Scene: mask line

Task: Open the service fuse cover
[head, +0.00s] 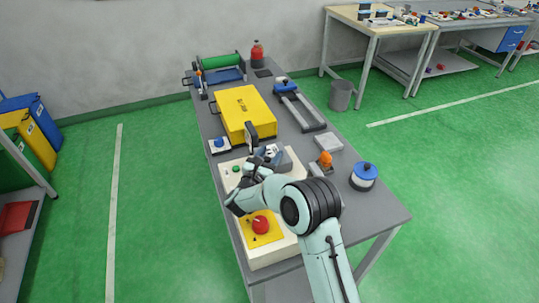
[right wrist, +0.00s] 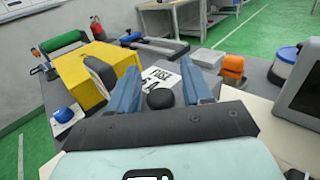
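The white fuse label (right wrist: 160,78) with black print lies past my right fingertips in the right wrist view. A round black knob (right wrist: 160,98) shows between the two fingers, with gaps on both sides. My right gripper (right wrist: 162,88) is open, its blue fingers apart. In the head view the right gripper (head: 262,166) is over the far part of the cream console (head: 282,248), and my arm hides much of it. A dark upright plate (right wrist: 100,76) stands left of the fingers; I cannot tell if it is the cover. My left gripper is not in view.
A yellow case (head: 240,105) lies beyond the console. A red knob on a yellow plate (head: 260,225) is at the console's near end. An orange-topped piece (head: 325,160) and a blue-lidded jar (head: 363,176) stand right. The table's right front corner is clear.

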